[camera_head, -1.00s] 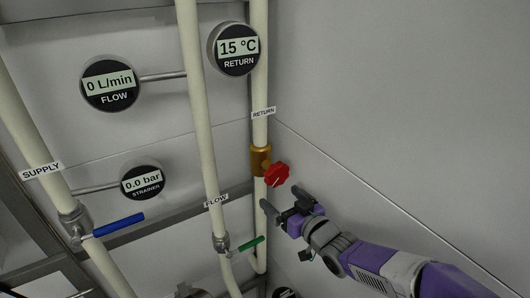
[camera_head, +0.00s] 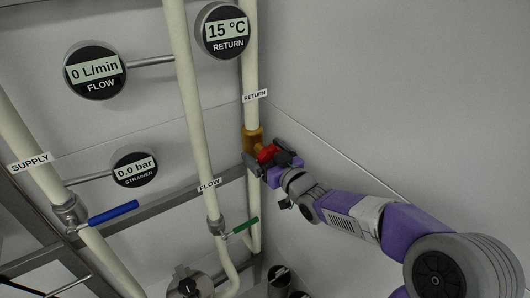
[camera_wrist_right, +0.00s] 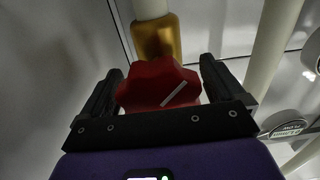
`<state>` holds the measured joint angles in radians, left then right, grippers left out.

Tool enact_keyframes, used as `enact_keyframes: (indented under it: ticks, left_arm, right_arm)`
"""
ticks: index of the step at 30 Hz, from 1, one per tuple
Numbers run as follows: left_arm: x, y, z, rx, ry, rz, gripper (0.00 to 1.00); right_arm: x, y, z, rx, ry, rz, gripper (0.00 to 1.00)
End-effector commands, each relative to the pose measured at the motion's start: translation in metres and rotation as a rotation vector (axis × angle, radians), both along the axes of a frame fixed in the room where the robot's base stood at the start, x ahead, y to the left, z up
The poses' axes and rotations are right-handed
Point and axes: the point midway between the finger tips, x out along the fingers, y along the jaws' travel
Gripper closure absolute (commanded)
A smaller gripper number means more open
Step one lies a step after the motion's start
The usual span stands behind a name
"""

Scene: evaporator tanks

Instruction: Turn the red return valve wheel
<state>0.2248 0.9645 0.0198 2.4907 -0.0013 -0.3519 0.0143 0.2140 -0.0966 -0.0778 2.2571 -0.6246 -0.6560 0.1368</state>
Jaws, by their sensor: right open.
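The red return valve wheel (camera_head: 267,152) sits on a brass valve body (camera_head: 251,138) on the pale pipe labelled RETURN. In the right wrist view the red wheel (camera_wrist_right: 160,84) is a lobed knob with a pale line on its face, in front of the brass body (camera_wrist_right: 157,38). My right gripper (camera_head: 270,160) is at the wheel, its two black fingers open on either side of it. In the right wrist view the fingers of my right gripper (camera_wrist_right: 160,92) flank the wheel, with a small gap visible on each side. My left gripper is not in view.
A green lever (camera_head: 243,227) is on the FLOW pipe below. A blue lever (camera_head: 114,213) is on the SUPPLY pipe at the left. Round gauges read 15 °C (camera_head: 225,31), 0 L/min (camera_head: 95,72) and 0.0 bar (camera_head: 134,169). A bare wall (camera_head: 410,90) is at the right.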

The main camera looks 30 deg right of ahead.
Motion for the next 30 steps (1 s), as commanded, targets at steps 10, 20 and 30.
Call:
enact_keyframes:
  ticks: [10,20,30]
  left_arm:
    - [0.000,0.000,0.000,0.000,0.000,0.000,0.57]
    - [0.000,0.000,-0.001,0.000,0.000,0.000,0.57]
    - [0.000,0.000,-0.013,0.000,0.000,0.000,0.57]
  right_arm:
    - [0.000,0.000,0.000,0.000,0.000,0.000,0.31]
    - [0.000,0.000,0.000,0.007,0.000,0.000,0.58]
    - [0.000,0.000,0.000,0.282,0.018,0.000,0.57]
